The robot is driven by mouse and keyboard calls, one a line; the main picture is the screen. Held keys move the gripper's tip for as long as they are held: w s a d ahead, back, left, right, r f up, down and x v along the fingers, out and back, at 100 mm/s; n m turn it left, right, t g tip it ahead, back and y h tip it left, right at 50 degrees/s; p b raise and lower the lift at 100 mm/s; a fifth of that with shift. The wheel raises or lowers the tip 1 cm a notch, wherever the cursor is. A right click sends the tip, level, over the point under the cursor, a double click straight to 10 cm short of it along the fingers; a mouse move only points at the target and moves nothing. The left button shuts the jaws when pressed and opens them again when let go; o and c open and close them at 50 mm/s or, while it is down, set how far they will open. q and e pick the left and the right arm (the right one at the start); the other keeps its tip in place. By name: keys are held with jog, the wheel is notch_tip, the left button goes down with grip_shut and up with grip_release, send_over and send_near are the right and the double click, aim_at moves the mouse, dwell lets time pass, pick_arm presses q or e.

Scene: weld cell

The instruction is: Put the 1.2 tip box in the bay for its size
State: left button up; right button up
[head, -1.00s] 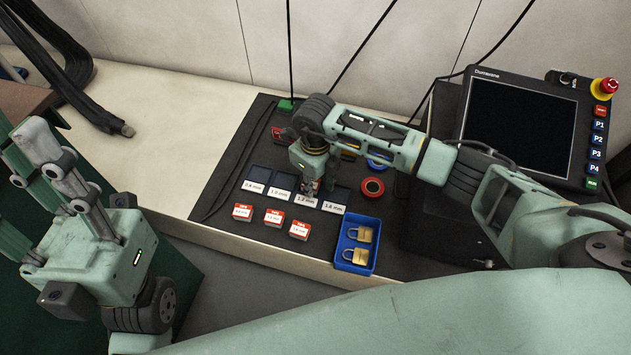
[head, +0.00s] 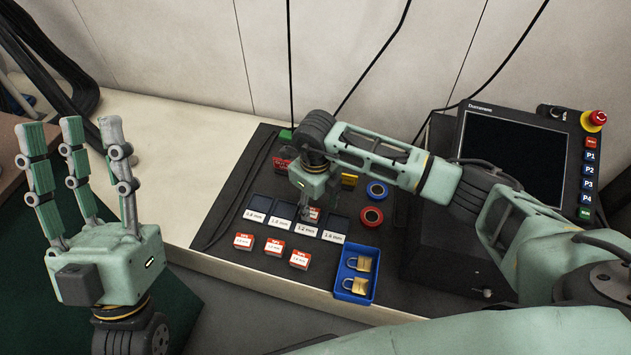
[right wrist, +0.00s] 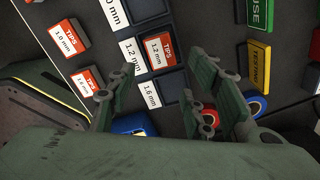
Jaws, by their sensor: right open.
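The 1.2 tip box (right wrist: 158,51), red and white, lies in the dark bay beside the "1.2 mm" label (right wrist: 133,56) in the right wrist view. In the head view the box (head: 312,215) is partly hidden by my right gripper (head: 306,206), above that bay. In the right wrist view the fingers of my right gripper (right wrist: 165,85) are spread around the box's near side with gaps, not clamped on it. My left gripper (head: 72,128) is open and empty at the left, fingers pointing up.
Three other tip boxes (head: 273,248) stand in a row in front of the bays. A blue tray (head: 342,284) with padlocks is at the front right. Red (head: 371,216) and blue (head: 377,190) rolls lie right of the bays. A monitor (head: 515,145) stands further right.

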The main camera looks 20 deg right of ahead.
aim_at(315, 215)
pick_arm(q)
jog(key=w+f+g+y+p, duration=0.2)
jog(key=w+f+g, duration=0.5)
jog(key=f, duration=0.3)
jog(key=shift+w+d+y, duration=0.2)
jog(key=shift+d+y, duration=0.1)
jog(key=shift+y, duration=0.1)
pick_arm(e)
notch_tip(315, 215, up, 8)
jog(key=shift+f, duration=0.15)
